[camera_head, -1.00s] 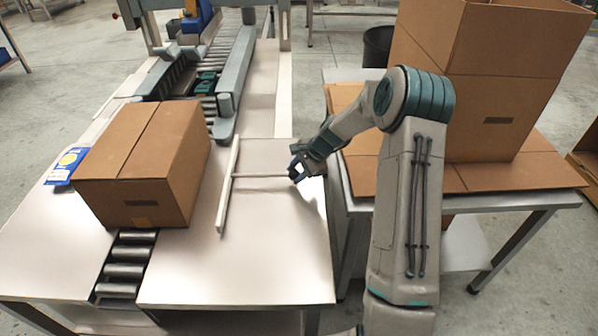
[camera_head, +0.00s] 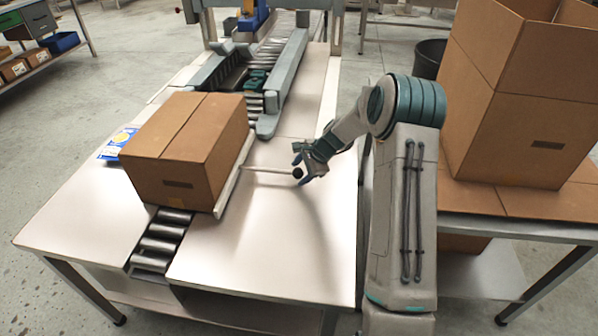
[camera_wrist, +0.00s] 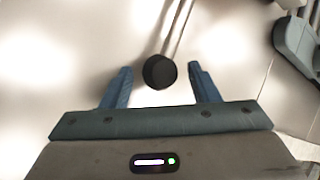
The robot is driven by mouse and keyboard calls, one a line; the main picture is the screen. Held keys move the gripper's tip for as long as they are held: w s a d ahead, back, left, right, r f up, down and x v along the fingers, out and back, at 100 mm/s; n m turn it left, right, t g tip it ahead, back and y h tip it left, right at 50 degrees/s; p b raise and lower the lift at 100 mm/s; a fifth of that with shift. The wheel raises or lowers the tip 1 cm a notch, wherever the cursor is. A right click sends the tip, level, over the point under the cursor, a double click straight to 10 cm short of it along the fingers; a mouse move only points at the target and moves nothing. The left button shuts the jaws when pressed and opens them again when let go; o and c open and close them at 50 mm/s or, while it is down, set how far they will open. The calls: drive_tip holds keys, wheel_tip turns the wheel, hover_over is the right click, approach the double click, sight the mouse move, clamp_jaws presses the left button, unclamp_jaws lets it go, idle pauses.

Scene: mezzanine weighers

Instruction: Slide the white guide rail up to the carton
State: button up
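The closed brown carton (camera_head: 190,150) stands on the steel table, over the roller strip. The white guide rail (camera_head: 232,182) lies along the carton's right side, with no clear gap between them; I cannot tell if they touch all along. A thin rod (camera_head: 268,170) runs right from the rail to a black knob (camera_wrist: 159,72). My gripper (camera_head: 301,171) is at the knob end of the rod. In the wrist view, its two blue fingers stand apart on either side of the knob, with a gap on each side.
Rollers (camera_head: 160,240) run in front of the carton, and a conveyor with grey side guides (camera_head: 283,75) lies behind it. A blue and yellow packet (camera_head: 117,146) is left of the carton. A large open box (camera_head: 520,110) stands on the right table. The table's front right is clear.

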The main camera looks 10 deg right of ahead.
drive_tip(key=p+v, duration=0.1)
drive_tip(key=v, duration=1.2)
drive_tip(key=shift+s+d+r, duration=0.15)
drive_tip(key=shift+r, duration=0.2)
drive_tip(key=s+a+r+n+h+p, duration=0.1)
drive_tip(key=s+r+n, duration=0.4)
drive_tip(key=s, duration=0.6)
drive_tip(key=s+a+r+n+h+p, duration=0.2)
drive_tip(key=s+a+r+n+p, duration=0.2)
drive_tip(key=s+r, duration=0.4)
drive_tip(key=s+a+r+n+g+h+p, duration=0.1)
drive_tip(key=s+r+n+p, duration=0.4)
drive_tip(key=s, duration=0.9)
drive_tip(key=shift+a+r+n+h, duration=0.65)
drive_tip(key=shift+r+n, duration=0.15)
drive_tip(key=shift+r, duration=0.15)
